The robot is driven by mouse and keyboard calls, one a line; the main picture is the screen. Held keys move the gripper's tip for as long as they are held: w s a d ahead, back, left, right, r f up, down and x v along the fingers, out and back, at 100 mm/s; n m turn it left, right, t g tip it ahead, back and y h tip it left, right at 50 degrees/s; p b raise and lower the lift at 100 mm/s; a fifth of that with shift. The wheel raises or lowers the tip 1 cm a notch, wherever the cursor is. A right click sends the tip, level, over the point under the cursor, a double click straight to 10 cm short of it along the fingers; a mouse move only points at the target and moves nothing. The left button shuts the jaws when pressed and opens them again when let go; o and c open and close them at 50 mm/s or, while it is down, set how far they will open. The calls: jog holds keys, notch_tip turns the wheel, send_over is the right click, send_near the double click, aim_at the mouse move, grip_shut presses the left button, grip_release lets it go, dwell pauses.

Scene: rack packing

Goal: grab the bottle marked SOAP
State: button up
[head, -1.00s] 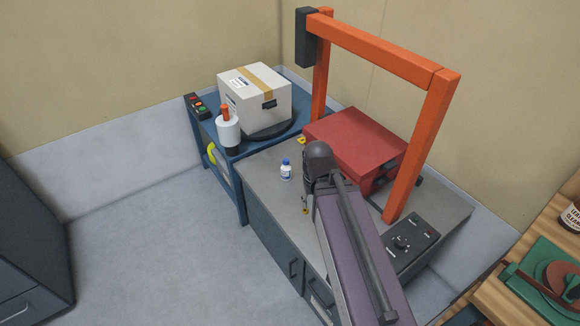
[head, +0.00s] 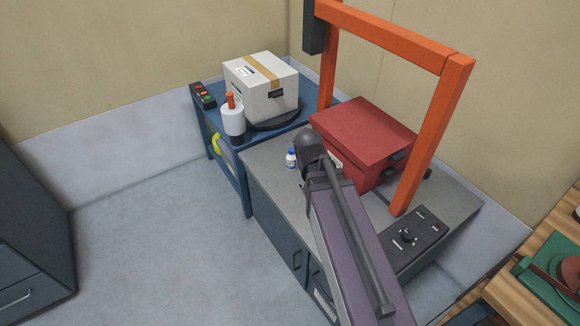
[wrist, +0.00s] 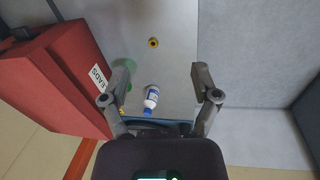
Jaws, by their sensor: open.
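A small white bottle with a blue cap (head: 291,159) stands on the grey bench top, just left of my arm's end in the head view. In the wrist view the bottle (wrist: 152,97) appears in the gap between my fingers, nearer the left one, with its blue cap toward the bottom of the picture. No wording on it is legible. My gripper (wrist: 151,72) is open and empty, its fingers apart on either side of the bottle. In the head view my arm hides the fingers.
A red case (head: 363,143) with a white label stands close to my left finger in the wrist view. A green object (wrist: 121,74) shows partly behind that finger. A yellow ring (wrist: 153,42) lies on the bench (wrist: 172,20). An orange frame (head: 433,140) rises over the bench.

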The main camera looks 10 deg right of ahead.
jog(key=w+f+n+t+h+b, duration=0.1)
jog(key=w+f+n+h+b, duration=0.1)
jog(key=w+f+n+b, duration=0.35)
jog(key=n+t+h+b, duration=0.6)
jog(key=n+t+b, duration=0.1)
jog(key=n+b, duration=0.9)
send_near(290, 152)
jog(key=s+a+n+p, duration=0.1)
jog(key=s+a, duration=0.1)
jog(key=shift+w+r, duration=0.15)
jog(key=shift+w, duration=0.1)
jog(key=shift+h, duration=0.3)
jog(key=b+x, duration=0.3)
jog(key=x, duration=0.4)
jog(key=shift+w, duration=0.15)
jog(key=shift+w+d+f, duration=0.3)
jog(key=shift+w+d, duration=0.1)
jog(key=shift+d, duration=0.15)
